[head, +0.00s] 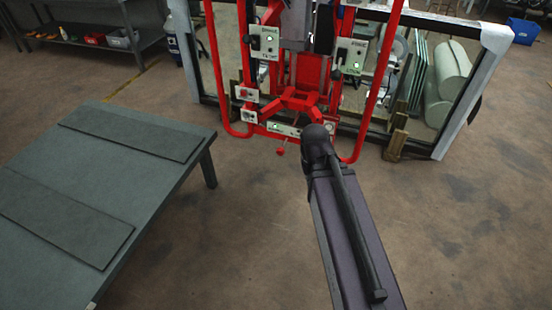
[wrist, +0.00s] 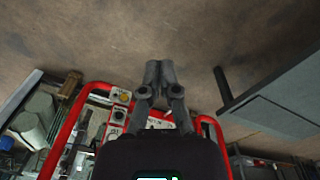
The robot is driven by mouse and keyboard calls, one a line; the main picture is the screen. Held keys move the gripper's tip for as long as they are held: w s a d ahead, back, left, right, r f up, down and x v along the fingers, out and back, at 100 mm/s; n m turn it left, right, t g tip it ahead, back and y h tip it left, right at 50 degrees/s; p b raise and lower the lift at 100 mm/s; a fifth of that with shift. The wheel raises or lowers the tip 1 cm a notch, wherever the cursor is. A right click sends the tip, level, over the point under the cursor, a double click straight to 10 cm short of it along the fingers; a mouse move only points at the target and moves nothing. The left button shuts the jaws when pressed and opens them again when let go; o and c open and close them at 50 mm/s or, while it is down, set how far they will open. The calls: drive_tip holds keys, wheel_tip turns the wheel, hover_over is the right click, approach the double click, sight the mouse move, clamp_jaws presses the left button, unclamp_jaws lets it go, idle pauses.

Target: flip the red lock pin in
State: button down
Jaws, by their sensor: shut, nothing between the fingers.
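The red frame manipulator (head: 307,99) stands upright in the upper middle of the head view, with grey control boxes on it. A small red knob (head: 280,151) hangs under its lowest panel; I cannot tell whether this is the lock pin. In the wrist view, where the scene appears inverted, my gripper (wrist: 158,70) is shut and empty, its fingertips against the bare floor. The manipulator's red tube (wrist: 66,130) and a panel with buttons (wrist: 119,115) lie behind and beside the gripper. My arm hides the gripper in the head view.
A grey-green table (head: 130,215) with two flat dark panels stands at the left; its edge also shows in the wrist view (wrist: 270,105). A large dark window frame (head: 470,85) stands behind the manipulator. The floor (head: 235,230) between table and arm is clear.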

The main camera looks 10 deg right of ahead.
drive_tip(key=w+f+n+t+h+b, duration=0.2)
drive_tip(key=w+f+n+h+b, duration=0.3)
drive_tip(key=f+b, duration=0.45)
drive_tip(key=n+t+h+b, duration=0.6)
drive_tip(key=n+t+b, duration=0.6)
drive_tip(key=n+b, duration=1.5)
approach(278, 154)
drive_tip(key=s+a+m+b, duration=0.4)
drive_tip(key=s+b, duration=0.1)
drive_tip(key=shift+m, duration=0.3)
drive_tip(key=shift+w, duration=0.15)
drive_tip(key=x, duration=1.4)
drive_tip(key=shift+d+r, duration=0.1)
